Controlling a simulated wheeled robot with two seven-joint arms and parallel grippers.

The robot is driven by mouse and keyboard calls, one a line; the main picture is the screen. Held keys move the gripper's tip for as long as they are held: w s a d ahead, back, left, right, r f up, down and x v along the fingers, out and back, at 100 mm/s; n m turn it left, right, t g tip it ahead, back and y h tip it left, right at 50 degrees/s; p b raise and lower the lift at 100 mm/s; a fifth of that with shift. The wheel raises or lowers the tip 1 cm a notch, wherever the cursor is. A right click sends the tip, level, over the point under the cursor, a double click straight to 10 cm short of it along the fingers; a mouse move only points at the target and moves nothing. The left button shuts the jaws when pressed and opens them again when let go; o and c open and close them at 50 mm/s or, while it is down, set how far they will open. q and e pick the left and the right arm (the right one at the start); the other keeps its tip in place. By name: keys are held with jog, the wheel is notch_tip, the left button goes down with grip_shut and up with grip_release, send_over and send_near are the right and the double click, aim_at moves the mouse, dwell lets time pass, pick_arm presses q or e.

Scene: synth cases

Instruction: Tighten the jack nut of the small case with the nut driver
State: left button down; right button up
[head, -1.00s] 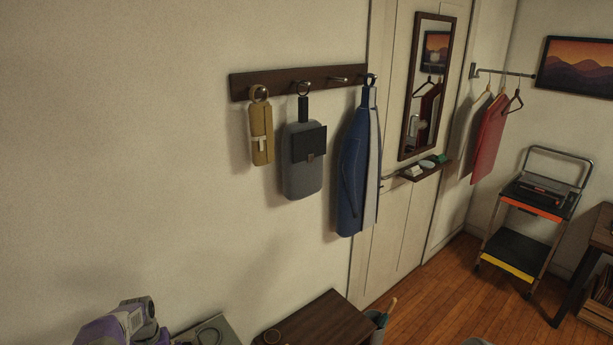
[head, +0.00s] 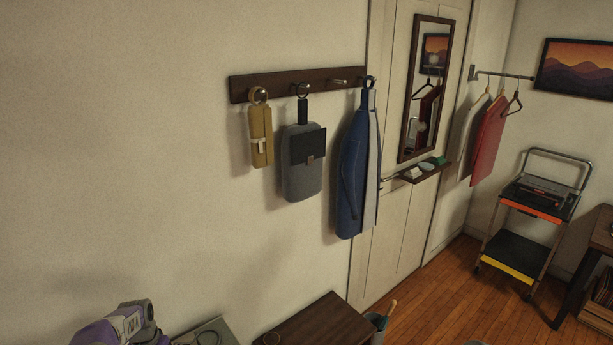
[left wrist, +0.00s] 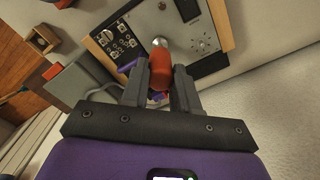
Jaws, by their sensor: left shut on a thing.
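My left gripper (left wrist: 160,68) is shut on the red handle of the nut driver (left wrist: 161,80) in the left wrist view. The driver's short metal end (left wrist: 160,42) points at the grey panel of the small case (left wrist: 148,22). I cannot tell whether it touches; the jack nut behind it is hidden. The case has light wooden sides, a group of sockets at left and a dark switch-like part at top right. In the head view only a purple and grey part of my left arm shows at bottom left. My right gripper is in neither view.
A grey box-like thing (left wrist: 75,82) lies beside the case. In the head view a dark wooden surface (head: 315,325) is at bottom centre. Bags and a blue garment (head: 355,175) hang on a wall rack (head: 320,80). A cart (head: 515,255) stands at right on open floor.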

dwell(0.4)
pick_arm(q)
jog(key=c, duration=0.8)
grip_release()
